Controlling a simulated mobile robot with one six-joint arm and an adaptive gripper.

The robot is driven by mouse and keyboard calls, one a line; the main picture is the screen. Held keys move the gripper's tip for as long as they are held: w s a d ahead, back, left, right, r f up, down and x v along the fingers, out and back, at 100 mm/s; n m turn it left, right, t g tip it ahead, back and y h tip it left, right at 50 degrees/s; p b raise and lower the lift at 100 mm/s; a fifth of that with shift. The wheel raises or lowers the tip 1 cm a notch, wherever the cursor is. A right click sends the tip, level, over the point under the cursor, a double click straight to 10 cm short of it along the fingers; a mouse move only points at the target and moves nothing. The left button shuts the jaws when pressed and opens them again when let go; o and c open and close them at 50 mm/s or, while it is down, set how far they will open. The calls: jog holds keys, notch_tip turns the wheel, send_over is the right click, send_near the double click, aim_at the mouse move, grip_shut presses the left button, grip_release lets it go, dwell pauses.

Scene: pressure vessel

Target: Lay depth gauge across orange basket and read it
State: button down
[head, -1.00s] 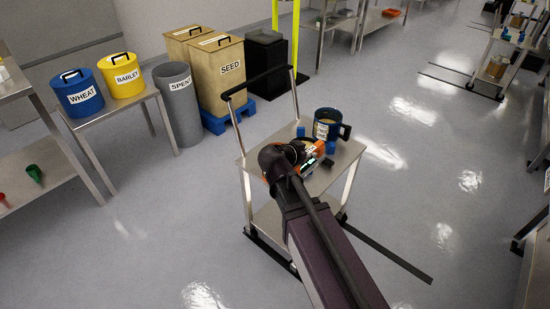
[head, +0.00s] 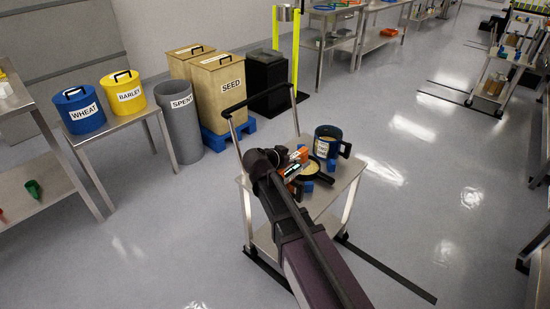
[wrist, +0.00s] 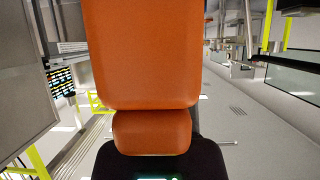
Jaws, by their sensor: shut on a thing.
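My gripper (head: 296,163) is at the end of my dark arm, over the steel cart, with orange finger parts and small lit strips. It is shut, but what it holds is hidden or too small to make out. In the wrist view an orange finger part (wrist: 142,55) above a dark body fills the middle and hides the grasp. I cannot pick out the depth gauge.
The cart (head: 345,172) carries a large dark-blue mug (head: 327,143), a black round dish with pale contents and small blue pieces. Blue (head: 80,110) and yellow (head: 123,92) bins, a grey bin (head: 181,120) and wooden seed boxes (head: 222,95) stand left. Floor right of the cart is mostly clear.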

jog(key=w+a, duration=0.4)
jog(key=w, duration=0.2)
jog(key=shift+a+f+b, duration=0.3)
jog(key=shift+a+f, duration=0.05)
jog(key=shift+f+b, duration=1.75)
jog(key=shift+f, duration=0.05)
jog(key=shift+c, duration=2.2)
grip_release()
jog(key=shift+s+r, duration=0.1)
jog(key=shift+r, duration=0.05)
